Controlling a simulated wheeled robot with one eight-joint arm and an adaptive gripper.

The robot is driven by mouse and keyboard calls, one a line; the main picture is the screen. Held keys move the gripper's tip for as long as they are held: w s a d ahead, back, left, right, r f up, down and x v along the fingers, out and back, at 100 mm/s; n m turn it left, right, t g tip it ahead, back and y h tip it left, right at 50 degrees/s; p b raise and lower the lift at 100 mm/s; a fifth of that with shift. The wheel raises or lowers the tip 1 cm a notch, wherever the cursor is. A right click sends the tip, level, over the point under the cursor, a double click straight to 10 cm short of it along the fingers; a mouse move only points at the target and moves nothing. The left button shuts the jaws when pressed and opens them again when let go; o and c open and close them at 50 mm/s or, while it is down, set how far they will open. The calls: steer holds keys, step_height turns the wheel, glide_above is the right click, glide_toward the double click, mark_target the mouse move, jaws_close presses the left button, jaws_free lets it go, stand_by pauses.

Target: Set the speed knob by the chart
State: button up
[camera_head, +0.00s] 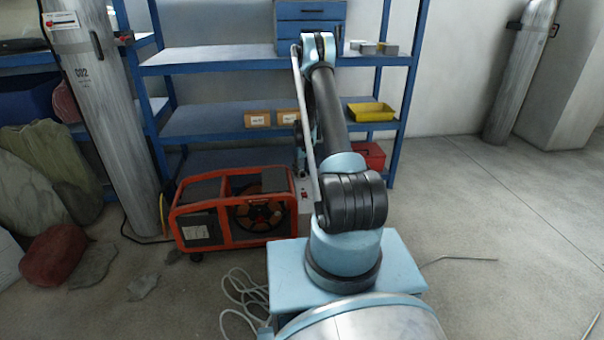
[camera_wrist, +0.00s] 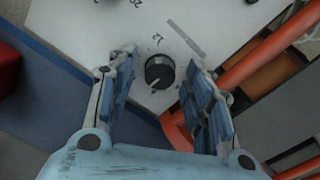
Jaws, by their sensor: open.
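The speed knob (camera_wrist: 160,72) is round and black with a pale pointer line. It sits on a white panel (camera_wrist: 100,25) in the wrist view. The pointer runs toward the lower left of the knob. Small dark marks are printed on the panel near it, too blurred to read surely. My gripper (camera_wrist: 162,82) is open, with one blue-padded finger on each side of the knob. I cannot tell how far the fingertips are above the panel. In the head view my arm hides the knob and the gripper. I cannot make out a chart in either view.
An orange-framed machine (camera_head: 234,213) stands on the floor beside the white unit (camera_head: 305,190). Blue shelves (camera_head: 210,122) stand behind, with a yellow tray (camera_head: 370,111) and a red box (camera_head: 371,156). Grey gas cylinders (camera_head: 92,95) stand at left and right. Floor at right is mostly clear.

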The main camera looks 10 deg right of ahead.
steer(key=shift+c, duration=0.2)
steer(key=c, duration=1)
steer(key=shift+m, duration=2.1)
steer(key=shift+c, duration=0.2)
steer(key=o, duration=1.1)
steer(key=shift+c, duration=0.2)
steer(key=shift+r, duration=0.1)
